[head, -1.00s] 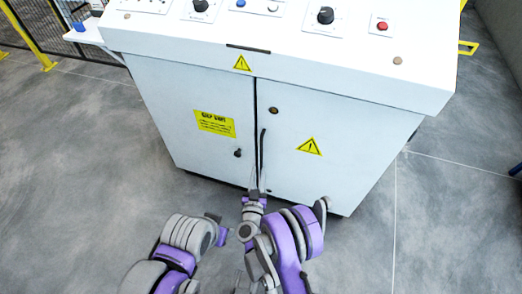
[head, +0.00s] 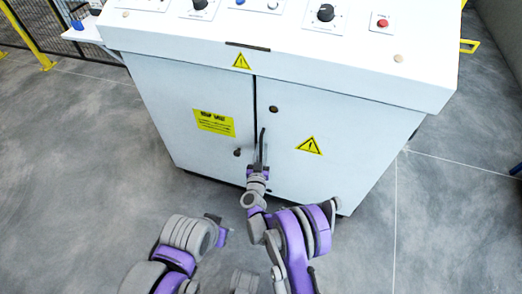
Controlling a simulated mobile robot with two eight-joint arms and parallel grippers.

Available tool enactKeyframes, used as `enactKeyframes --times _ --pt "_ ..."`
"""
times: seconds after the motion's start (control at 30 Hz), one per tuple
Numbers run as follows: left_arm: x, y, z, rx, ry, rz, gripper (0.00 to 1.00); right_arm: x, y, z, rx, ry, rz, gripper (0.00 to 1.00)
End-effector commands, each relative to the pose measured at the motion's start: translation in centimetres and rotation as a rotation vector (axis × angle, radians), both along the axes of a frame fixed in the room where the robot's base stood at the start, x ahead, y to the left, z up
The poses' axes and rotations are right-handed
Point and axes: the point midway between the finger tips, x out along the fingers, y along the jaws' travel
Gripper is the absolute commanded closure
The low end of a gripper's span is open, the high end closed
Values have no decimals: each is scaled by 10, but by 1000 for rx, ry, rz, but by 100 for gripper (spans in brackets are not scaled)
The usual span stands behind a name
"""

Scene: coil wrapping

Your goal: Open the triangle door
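The white cabinet has two front doors. The right door (head: 345,124) carries a yellow triangle warning sign (head: 309,146) and a long dark vertical handle (head: 262,145) by the centre seam. The door looks shut. My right gripper (head: 258,164) is at the lower part of this handle, its fingertips around or beside it. I cannot tell whether the fingers are closed on it. My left arm (head: 190,240) is low in front of the cabinet, and its gripper does not show clearly.
The left door (head: 180,110) has a yellow text label (head: 214,123) and a small dark knob (head: 237,152). A sloped control panel (head: 290,40) overhangs the doors. A yellow-posted fence (head: 28,38) stands at the far left. The grey floor (head: 440,220) is clear at the right.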

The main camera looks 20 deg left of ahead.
Motion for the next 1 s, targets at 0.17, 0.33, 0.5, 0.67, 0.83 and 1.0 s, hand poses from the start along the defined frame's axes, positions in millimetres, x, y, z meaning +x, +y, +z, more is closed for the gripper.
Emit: enactKeyframes --times 0.17,0.33,0.5,0.67,0.83,1.0 --pt "0 0 0 0 0 0 50 0 0 0 0 0 0 82" --pt "0 0 0 0 0 0 50 0 0 0 0 0 0 100" --pt "0 0 0 0 0 0 50 0 0 0 0 0 0 100" --pt "0 0 0 0 0 0 50 0 0 0 0 0 -1 100" --pt "0 0 0 0 0 0 50 0 0 0 0 0 -1 100" --pt "0 0 0 0 0 0 50 0 0 0 0 0 -1 100"
